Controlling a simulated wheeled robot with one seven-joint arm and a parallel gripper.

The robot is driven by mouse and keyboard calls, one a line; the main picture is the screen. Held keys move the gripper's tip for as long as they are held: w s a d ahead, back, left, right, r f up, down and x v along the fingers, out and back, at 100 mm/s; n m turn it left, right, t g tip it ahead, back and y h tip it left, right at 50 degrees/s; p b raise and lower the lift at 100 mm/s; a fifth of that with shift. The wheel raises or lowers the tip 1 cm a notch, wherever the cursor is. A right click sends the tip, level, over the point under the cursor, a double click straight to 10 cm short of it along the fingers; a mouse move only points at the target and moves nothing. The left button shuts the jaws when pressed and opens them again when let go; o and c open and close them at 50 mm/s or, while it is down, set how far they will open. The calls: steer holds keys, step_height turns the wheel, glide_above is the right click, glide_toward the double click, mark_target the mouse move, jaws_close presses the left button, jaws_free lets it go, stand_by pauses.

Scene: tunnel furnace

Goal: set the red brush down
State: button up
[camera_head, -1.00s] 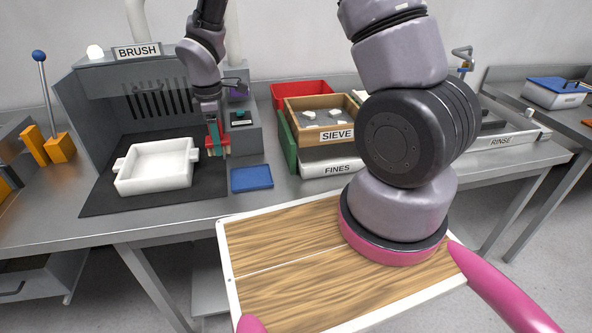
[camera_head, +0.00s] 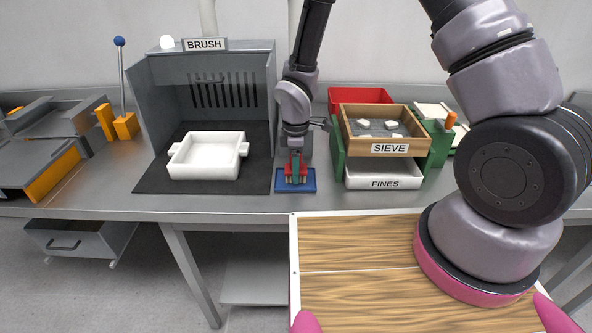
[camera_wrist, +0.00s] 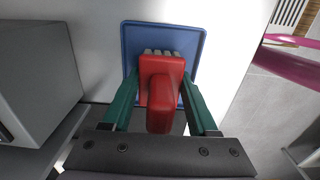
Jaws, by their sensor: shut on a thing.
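My gripper (camera_head: 296,172) is shut on the red brush (camera_wrist: 160,95). In the wrist view its green fingers (camera_wrist: 161,90) flank the brush's red body, with pale bristles showing at the far edge. The brush is upright over the blue mat (camera_head: 281,188), which lies on the bench just right of the black mat. The blue mat also shows beneath the brush in the wrist view (camera_wrist: 139,35). I cannot tell whether the bristles touch it.
A white tray (camera_head: 176,153) stands on the black mat (camera_head: 150,183) in the grey BRUSH booth (camera_head: 150,100) to the left. A red bin (camera_head: 360,94) is behind.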

steer(key=shift+f, duration=0.3)
steer(key=o, duration=1)
steer(key=shift+o, duration=0.2)
